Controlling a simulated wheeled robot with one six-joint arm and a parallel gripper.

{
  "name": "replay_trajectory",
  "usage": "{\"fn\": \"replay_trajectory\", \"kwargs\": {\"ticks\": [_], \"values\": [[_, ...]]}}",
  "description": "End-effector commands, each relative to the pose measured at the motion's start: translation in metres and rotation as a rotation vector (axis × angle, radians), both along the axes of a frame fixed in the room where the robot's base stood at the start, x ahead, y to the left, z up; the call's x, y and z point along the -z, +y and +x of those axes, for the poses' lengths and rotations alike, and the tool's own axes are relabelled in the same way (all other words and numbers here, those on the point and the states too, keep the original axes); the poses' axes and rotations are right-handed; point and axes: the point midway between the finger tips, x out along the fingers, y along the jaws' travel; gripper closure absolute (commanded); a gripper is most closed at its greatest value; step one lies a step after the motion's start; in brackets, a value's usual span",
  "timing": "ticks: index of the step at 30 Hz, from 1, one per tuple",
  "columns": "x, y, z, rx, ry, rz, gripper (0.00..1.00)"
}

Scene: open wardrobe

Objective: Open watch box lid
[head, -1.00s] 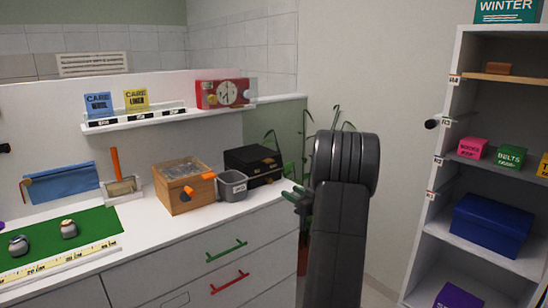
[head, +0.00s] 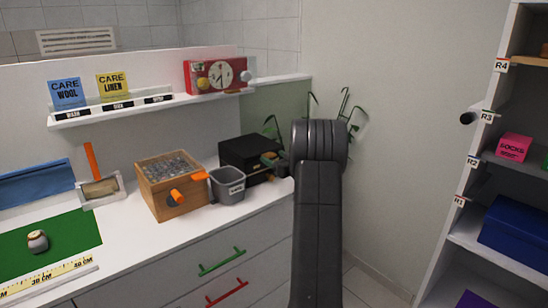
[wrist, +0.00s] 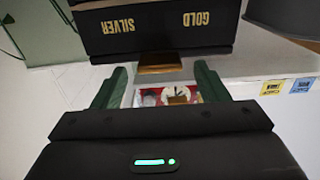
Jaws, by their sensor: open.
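The watch box is a black box (head: 246,148) at the back right of the white counter. Its lid looks shut. In the wrist view its front (wrist: 160,28) fills the top, with upside-down gold words "SILVER" and "GOLD" and a gold tab (wrist: 160,63) on the edge. My gripper (wrist: 161,72) is open, with one green finger on each side of the tab and nothing visibly held. I cannot tell whether the fingers touch the box.
A grey bin (head: 228,187) stands close to the front left of the box, beside a wooden box (head: 165,195) with orange parts. A plant (head: 345,110) is behind my arm. An open shelf unit (head: 460,235) stands at right.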

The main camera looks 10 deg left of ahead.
Motion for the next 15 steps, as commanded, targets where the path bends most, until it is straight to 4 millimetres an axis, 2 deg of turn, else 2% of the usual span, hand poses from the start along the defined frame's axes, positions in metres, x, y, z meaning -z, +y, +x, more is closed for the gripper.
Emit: {"fn": "replay_trajectory", "kwargs": {"ticks": [4, 12, 13, 15], "values": [[-0.0006, 0.0073, 0.0057, 0.0, -0.001, 0.001, 0.33], [-0.0005, 0.0084, 0.0067, 0.001, 0.0, 0.001, 0.33], [-0.0004, 0.0084, 0.0067, 0.001, 0.0, 0.001, 0.35], [-0.0005, 0.0083, 0.0066, 0.001, -0.001, 0.001, 0.48]]}}
